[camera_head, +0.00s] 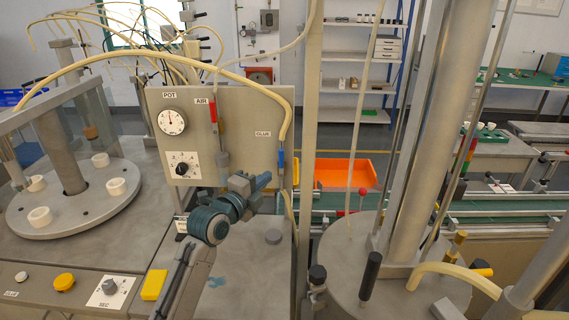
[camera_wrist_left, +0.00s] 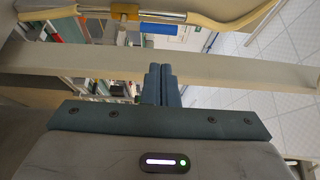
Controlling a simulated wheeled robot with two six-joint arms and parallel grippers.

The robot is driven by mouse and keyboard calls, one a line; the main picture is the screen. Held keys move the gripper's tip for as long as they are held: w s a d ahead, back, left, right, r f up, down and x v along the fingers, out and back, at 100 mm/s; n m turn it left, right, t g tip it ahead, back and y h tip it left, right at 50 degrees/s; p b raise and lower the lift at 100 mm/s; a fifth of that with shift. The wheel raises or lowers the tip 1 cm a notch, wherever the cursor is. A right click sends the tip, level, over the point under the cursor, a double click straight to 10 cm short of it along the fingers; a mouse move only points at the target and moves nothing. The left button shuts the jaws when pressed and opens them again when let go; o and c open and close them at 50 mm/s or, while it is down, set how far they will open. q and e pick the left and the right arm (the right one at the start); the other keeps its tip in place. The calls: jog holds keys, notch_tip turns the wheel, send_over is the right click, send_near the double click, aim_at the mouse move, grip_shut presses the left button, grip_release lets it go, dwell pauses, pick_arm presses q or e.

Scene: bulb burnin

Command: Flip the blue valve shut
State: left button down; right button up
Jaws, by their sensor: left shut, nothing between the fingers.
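The blue valve handle (camera_head: 281,159) sits on a pale hose below the GLUE label, at the right edge of the grey panel (camera_head: 240,118). It points downward in the head view. In the left wrist view the blue handle (camera_wrist_left: 163,28) lies beyond the panel edge (camera_wrist_left: 230,69), beside a brass-coloured fitting (camera_wrist_left: 125,12) on the hose. My left gripper (camera_head: 266,180) is just below and left of the handle in the head view. Its two fingers (camera_wrist_left: 161,72) are together and empty, apart from the handle in the wrist view. My right gripper does not show.
The panel also carries a POT gauge (camera_head: 172,121), a dial (camera_head: 183,166) and a red AIR valve (camera_head: 213,110). A turntable with white cups (camera_head: 75,206) stands left. A thick column (camera_head: 432,130) stands right. An orange bin (camera_head: 345,173) lies behind.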

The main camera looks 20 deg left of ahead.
aim_at(281, 159)
pick_arm(q)
jog(key=p+x, duration=0.4)
jog(key=x, duration=0.6)
